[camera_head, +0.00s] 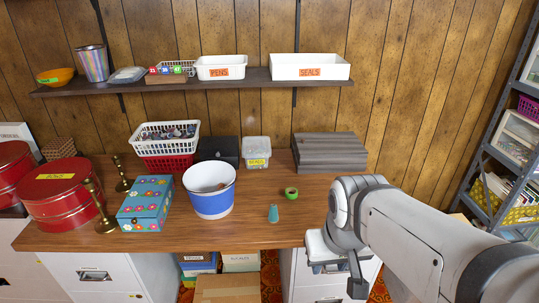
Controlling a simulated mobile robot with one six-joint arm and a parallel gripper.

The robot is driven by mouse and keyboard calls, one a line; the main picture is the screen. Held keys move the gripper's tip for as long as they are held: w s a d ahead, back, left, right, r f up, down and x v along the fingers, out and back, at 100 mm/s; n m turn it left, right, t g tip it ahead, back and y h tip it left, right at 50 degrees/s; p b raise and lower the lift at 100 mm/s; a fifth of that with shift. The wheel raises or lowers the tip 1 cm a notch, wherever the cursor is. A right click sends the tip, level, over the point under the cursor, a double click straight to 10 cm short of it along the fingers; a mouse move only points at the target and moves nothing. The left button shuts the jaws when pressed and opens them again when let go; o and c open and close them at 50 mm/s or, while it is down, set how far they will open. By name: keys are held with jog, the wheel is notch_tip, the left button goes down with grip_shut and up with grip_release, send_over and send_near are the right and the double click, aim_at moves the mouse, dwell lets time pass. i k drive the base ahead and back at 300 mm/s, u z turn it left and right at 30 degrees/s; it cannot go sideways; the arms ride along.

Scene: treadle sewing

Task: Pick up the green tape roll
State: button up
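The green tape roll (291,193) lies on the wooden table (255,226), right of the middle, in front of the grey slatted block. It is small, with a darker centre. My gripper (341,272) is at the table's front edge, to the right of and nearer than the roll, and clearly apart from it. One dark finger points down; the rest is partly hidden by my wrist, so I cannot tell how far the fingers are apart. I see nothing held in it.
A teal spool-like object (273,214) stands close in front of the roll. A blue-and-white bucket (210,190) is to the left. The grey slatted block (329,153) and a clear labelled tub (256,152) stand behind. The tabletop right of the roll is clear.

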aim_at(289, 190)
jog(key=i, duration=1.05)
jog(key=z, duration=0.05)
